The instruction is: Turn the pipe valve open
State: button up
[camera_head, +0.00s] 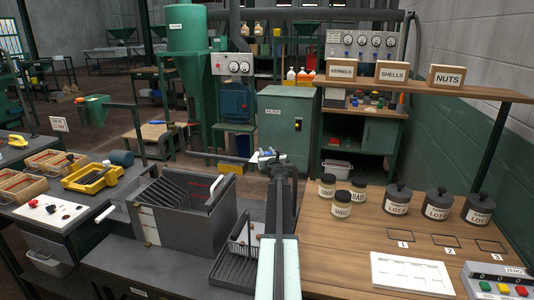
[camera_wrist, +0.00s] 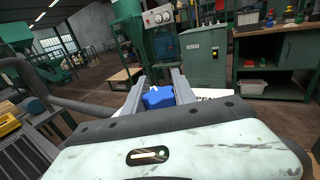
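A blue part (camera_head: 266,154), which looks like the pipe valve's handle, shows at the far end of my arm in the head view. A dark horizontal pipe (camera_head: 215,156) runs up to it from the left. In the wrist view the blue part (camera_wrist: 158,97) lies between the two grey fingers of my gripper (camera_wrist: 158,84). The fingers stand apart, one on each side of it; I cannot tell whether they touch it. My wrist housing hides the lower part of the valve. In the head view my arm hides the fingertips.
A grey slotted bin (camera_head: 185,215) stands left of my arm. A wooden bench (camera_head: 350,255) with jars, lidded pots and a white tray (camera_head: 411,272) is on the right. A green filter cabinet (camera_head: 287,125) stands behind the valve, with open floor before it.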

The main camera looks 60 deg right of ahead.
grip_shut()
jog(key=shift+s+d+m+g+h, duration=0.15)
jog(key=shift+m+g+h, duration=0.65)
jog(key=shift+g, duration=0.2)
jog(key=shift+s+d+m+g+h, duration=0.1)
jog(key=shift+s+m+g+h, duration=0.05)
jog(key=shift+m+g+h, duration=0.75)
jog(key=o, duration=0.9)
grip_release()
jog(key=shift+y, duration=0.3)
jog(key=v, duration=0.7)
jog(key=shift+s+a, duration=0.15)
jog(key=shift+a, duration=0.2)
